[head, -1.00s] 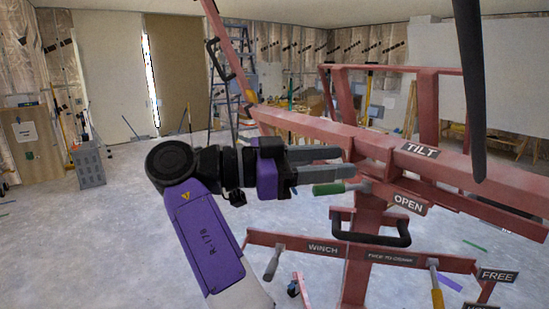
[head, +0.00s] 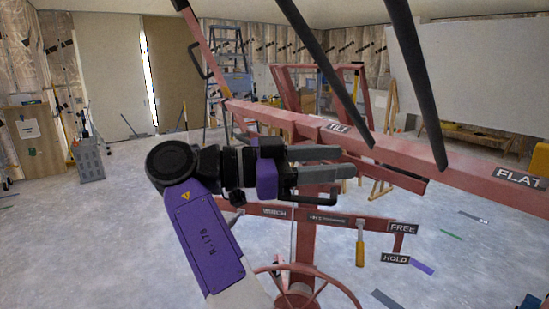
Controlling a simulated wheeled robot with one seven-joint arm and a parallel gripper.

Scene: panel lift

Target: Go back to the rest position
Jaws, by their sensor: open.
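My gripper (head: 338,163) is open and empty in the middle of the head view, its fingers pointing right. My purple arm link rises from the bottom to it. The red panel lift (head: 435,160) stands close by, its long beam running from the upper left to the right edge. The TILT label (head: 339,127) is on the beam just above the fingers. The fingers overlap the lift's frame in the picture; I cannot tell whether they touch it. A black handle (head: 318,198) is partly hidden behind the gripper.
A lower red bar carries a WINCH label (head: 274,211), a yellow-handled lever (head: 360,246) and FREE (head: 403,228) and HOLD (head: 396,259) labels. A red wheel (head: 330,285) is at the bottom. Dark bars cross the upper right. Open floor (head: 110,240) lies to the left.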

